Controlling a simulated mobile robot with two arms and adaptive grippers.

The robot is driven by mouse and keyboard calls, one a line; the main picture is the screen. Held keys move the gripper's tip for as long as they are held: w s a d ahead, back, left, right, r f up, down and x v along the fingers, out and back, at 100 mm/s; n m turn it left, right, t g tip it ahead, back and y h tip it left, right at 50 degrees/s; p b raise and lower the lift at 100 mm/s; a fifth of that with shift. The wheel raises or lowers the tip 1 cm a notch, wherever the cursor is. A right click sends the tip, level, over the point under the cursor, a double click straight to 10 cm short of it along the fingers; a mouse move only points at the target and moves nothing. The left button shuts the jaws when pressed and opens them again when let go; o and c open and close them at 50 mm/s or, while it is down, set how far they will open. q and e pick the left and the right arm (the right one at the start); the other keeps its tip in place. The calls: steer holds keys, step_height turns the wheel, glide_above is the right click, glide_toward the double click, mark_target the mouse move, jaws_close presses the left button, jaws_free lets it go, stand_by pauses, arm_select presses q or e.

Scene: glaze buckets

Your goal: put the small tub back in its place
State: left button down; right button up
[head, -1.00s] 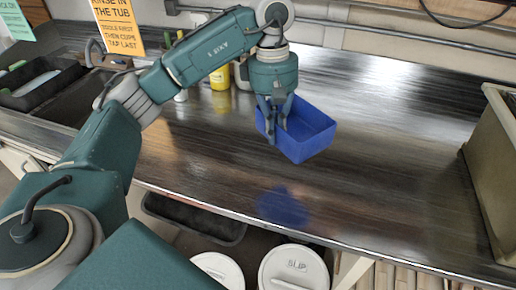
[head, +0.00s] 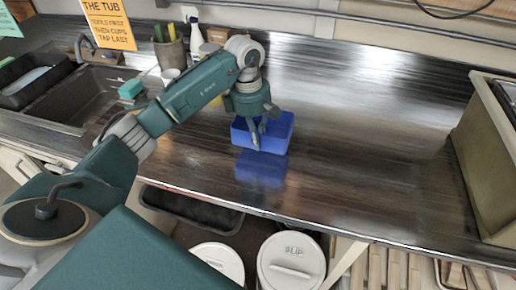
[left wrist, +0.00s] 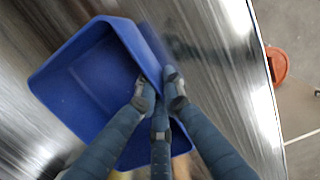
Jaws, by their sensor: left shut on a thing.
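The small tub is a blue, open, square-cornered box (head: 278,139) in the middle of the head view, over the metal counter. It is nearly level, and its reflection lies just below it, so it is very low over the counter or touching it; I cannot tell which. My left gripper (head: 262,128) is shut on one of its side walls, fingers pointing down. In the left wrist view the tub (left wrist: 88,78) looks empty, and the fingers (left wrist: 161,88) pinch its wall at the right. My right gripper is not in view.
The counter (head: 370,150) is bare to the right of the tub, up to a large beige bin (head: 485,150). A sink (head: 75,105) with a green sponge (head: 131,89) is at left. A white spray bottle (head: 196,38) stands behind my arm. Lidded buckets (head: 291,262) are below the front edge.

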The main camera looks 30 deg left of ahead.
mark_target(258, 161)
arm_select(q)
step_height(258, 161, down, 5)
steer(key=shift+f+p, duration=0.15)
steer(key=shift+p, duration=0.5)
steer(key=shift+f, duration=0.1)
steer(key=shift+f, duration=0.15)
steer(key=c, duration=1.9)
jaws_free()
